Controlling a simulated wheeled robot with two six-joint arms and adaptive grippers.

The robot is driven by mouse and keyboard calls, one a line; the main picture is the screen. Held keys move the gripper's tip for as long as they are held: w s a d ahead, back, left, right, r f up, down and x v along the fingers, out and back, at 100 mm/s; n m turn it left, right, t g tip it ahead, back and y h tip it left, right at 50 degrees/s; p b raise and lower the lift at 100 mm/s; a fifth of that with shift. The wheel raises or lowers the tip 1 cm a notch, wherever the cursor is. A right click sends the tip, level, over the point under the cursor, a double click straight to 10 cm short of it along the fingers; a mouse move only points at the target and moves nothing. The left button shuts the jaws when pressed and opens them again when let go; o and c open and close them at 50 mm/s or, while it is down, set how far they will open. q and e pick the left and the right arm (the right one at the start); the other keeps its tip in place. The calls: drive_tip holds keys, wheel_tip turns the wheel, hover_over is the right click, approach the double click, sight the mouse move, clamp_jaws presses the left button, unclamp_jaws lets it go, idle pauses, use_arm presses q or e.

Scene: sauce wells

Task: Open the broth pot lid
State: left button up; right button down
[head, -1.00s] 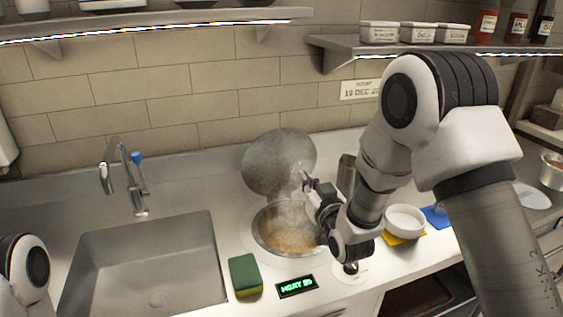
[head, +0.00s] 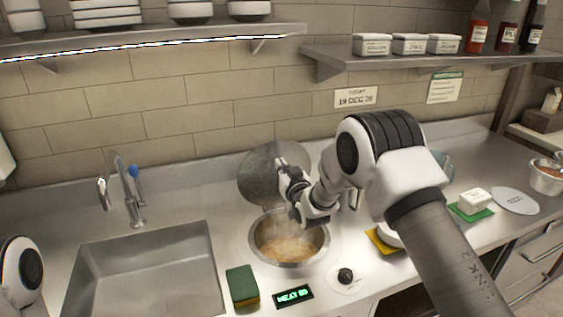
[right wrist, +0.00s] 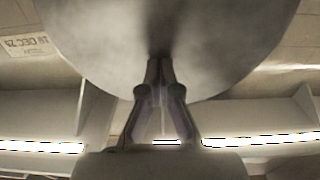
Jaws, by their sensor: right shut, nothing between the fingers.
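The broth pot (head: 289,247) is a round well sunk in the counter, with steaming yellowish broth inside. Its round grey lid (head: 258,178) stands tilted up at the back of the well, so the well is uncovered. My right gripper (head: 281,164) is shut and empty, in front of the lid's upper right part. In the right wrist view the shut fingertips (right wrist: 160,66) are close against the lid's face (right wrist: 205,45); I cannot tell whether they touch. Of my left arm only a rounded part shows at the left edge; its gripper is out of view.
A sink (head: 148,272) with a faucet (head: 125,190) lies left of the pot. A green sponge (head: 242,286), a heat display (head: 293,296) and a knob (head: 345,276) are in front. Shelves (head: 430,54) hang above. My right arm partly hides a bowl on a yellow mat (head: 383,242).

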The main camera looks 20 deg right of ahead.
drive_tip(key=shift+w+f, duration=0.1)
drive_tip(key=shift+w, duration=0.05)
drive_tip(key=w+b, duration=0.2)
drive_tip(key=b, duration=0.1)
drive_tip(key=shift+w+a+b, duration=0.1)
drive_tip(key=shift+w+b, duration=0.2)
drive_tip(key=shift+w, duration=0.1)
drive_tip(key=shift+w+r, duration=0.25)
drive_tip(key=shift+w, duration=0.05)
drive_tip(key=shift+s+r, duration=0.1)
drive_tip(key=shift+s, duration=0.05)
